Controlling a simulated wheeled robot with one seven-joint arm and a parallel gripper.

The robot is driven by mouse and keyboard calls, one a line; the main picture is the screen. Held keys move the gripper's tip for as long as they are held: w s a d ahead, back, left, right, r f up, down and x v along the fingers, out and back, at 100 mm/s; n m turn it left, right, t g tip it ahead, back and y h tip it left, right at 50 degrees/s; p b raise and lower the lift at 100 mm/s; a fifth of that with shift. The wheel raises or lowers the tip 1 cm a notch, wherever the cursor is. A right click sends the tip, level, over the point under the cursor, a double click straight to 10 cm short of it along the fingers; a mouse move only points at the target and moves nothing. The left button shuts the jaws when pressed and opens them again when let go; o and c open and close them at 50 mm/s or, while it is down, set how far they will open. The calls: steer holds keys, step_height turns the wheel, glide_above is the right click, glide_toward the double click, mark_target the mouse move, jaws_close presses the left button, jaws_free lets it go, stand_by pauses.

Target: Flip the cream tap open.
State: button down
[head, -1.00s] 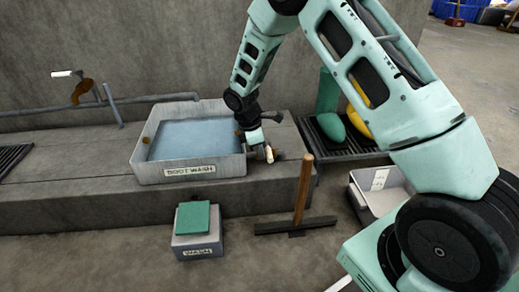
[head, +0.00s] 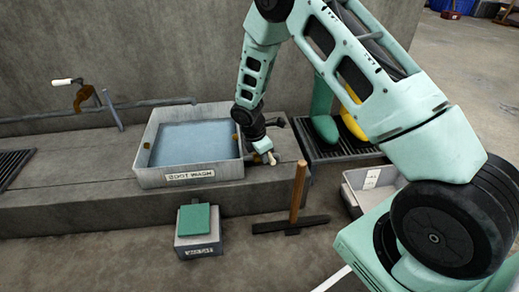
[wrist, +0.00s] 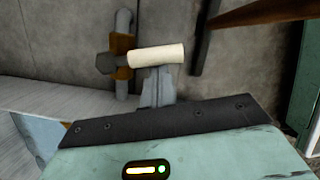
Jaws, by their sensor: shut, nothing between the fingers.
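A cream handle (wrist: 157,54) lies across the wrist view, on a dark stub beside a brown fitting (wrist: 120,45) on a grey pipe. My gripper (wrist: 158,74) is shut and empty, its fingertips right by the underside of the handle in the picture; I cannot tell whether they touch. In the head view the cream handle (head: 271,158) shows small by my gripper (head: 264,150), at the right end of the boot wash basin (head: 190,179). The fitting there is mostly hidden by my arm. A second cream handle (head: 66,82) with a brown valve is on the wall pipe at far left.
A wooden-handled tool (head: 298,190) stands upright in front of the ledge. A grey box with a green top (head: 195,220) sits on the floor. Green and yellow boots (head: 325,128) stand on a dark rack at the right. A grey bin (head: 355,190) is below the rack.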

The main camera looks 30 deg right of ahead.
steer(key=n+p, duration=0.1)
steer(key=d+n+p, duration=0.1)
steer(key=s+d+n+t+p, duration=0.1)
steer(key=p, duration=0.1)
steer(key=shift+d+r+n, duration=0.15)
steer(key=shift+r+n, duration=0.15)
steer(key=shift+n, duration=0.1)
steer(key=d+n+p, duration=0.2)
steer(key=n, duration=0.1)
steer(key=shift+f+n+t, duration=0.15)
steer(key=shift+n+t, duration=0.15)
steer(key=shift+t, duration=0.1)
steer(key=n, duration=0.1)
steer(key=d+n, duration=0.1)
steer(key=shift+w+d+n+t+y, duration=0.25)
steer(key=shift+d+n+t+y, duration=0.05)
steer(key=shift+y, duration=0.1)
steer(key=shift+w+d+f+n+t+y, duration=0.2)
steer(key=shift+w+d+n, duration=0.3)
steer(key=shift+n, duration=0.6)
steer(key=shift+w+d+r+n+t+y, duration=0.1)
steer(key=shift+w+d+n+y, duration=0.35)
steer(key=shift+n, duration=0.65)
steer(key=shift+s+d, duration=0.1)
steer(key=shift+s, duration=0.1)
steer(key=shift+p, duration=0.35)
